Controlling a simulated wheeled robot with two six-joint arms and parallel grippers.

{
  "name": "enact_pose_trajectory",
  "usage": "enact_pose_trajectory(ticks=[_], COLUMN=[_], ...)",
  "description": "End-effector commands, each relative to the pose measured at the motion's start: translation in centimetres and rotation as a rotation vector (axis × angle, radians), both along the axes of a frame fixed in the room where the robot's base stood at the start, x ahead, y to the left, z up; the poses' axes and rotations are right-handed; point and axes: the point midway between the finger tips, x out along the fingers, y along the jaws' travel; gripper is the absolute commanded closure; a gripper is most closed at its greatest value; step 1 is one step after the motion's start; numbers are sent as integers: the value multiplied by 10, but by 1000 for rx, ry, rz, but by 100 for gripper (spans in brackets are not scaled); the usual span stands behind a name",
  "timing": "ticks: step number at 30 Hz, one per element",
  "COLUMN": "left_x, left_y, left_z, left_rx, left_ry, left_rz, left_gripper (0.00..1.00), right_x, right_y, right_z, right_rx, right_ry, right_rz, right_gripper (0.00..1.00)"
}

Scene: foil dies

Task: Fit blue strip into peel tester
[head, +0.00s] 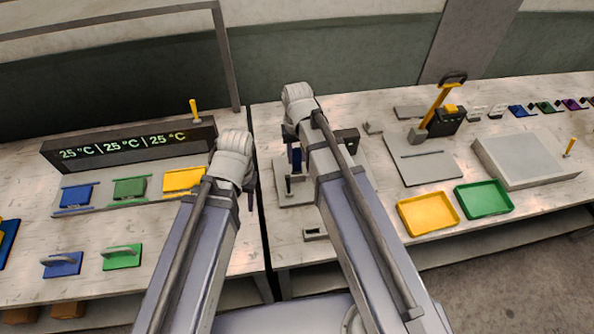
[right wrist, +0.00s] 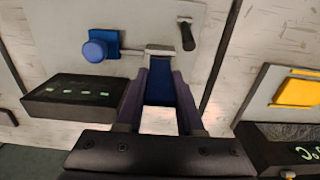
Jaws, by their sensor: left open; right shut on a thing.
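In the right wrist view, my right gripper (right wrist: 162,78) is shut on the blue strip (right wrist: 158,88), which lies between its dark purple fingers. The strip's far end is at a small grey clamp (right wrist: 162,50) on the peel tester (right wrist: 140,18); I cannot tell whether it is inside the clamp. A blue knob (right wrist: 95,51) and a dark lever (right wrist: 187,36) stand on the tester plate. In the head view, my right arm partly hides the tester (head: 297,193) and the right gripper (head: 294,158). My left gripper (head: 249,197) hangs open and empty near the left table's edge.
A black display box (right wrist: 80,95) stands beside the tester plate. On the left table are a temperature display (head: 130,145) and blue, green and yellow plates. On the right are a yellow tray (head: 428,214), a green tray (head: 484,199) and a yellow-handled press (head: 437,112). A gap separates the tables.

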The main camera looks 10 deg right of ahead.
Motion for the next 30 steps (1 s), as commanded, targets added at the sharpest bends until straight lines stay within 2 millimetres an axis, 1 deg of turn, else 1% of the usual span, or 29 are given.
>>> enact_pose_trajectory(ticks=[1,5,8,15,17,25,30], left_x=[0,0,0,0,0,0,0], left_y=[0,0,0,0,0,0,0], left_z=[-6,-4,-9,-38,-43,-41,-46], left_rx=[0,0,0,0,0,0,0], left_ry=[0,0,0,0,0,0,0], left_rz=[0,1,1,2,2,2,2], left_gripper=[50,50,50,50,50,50,50], right_x=[0,0,0,0,0,0,0], right_y=[0,0,0,0,0,0,0], right_z=[-6,-4,-9,-38,-43,-41,-46], right_rx=[0,0,0,0,0,0,0], right_ry=[0,0,0,0,0,0,0], right_rz=[0,0,0,0,0,0,0], right_gripper=[100,100,100,100,100,100,100])
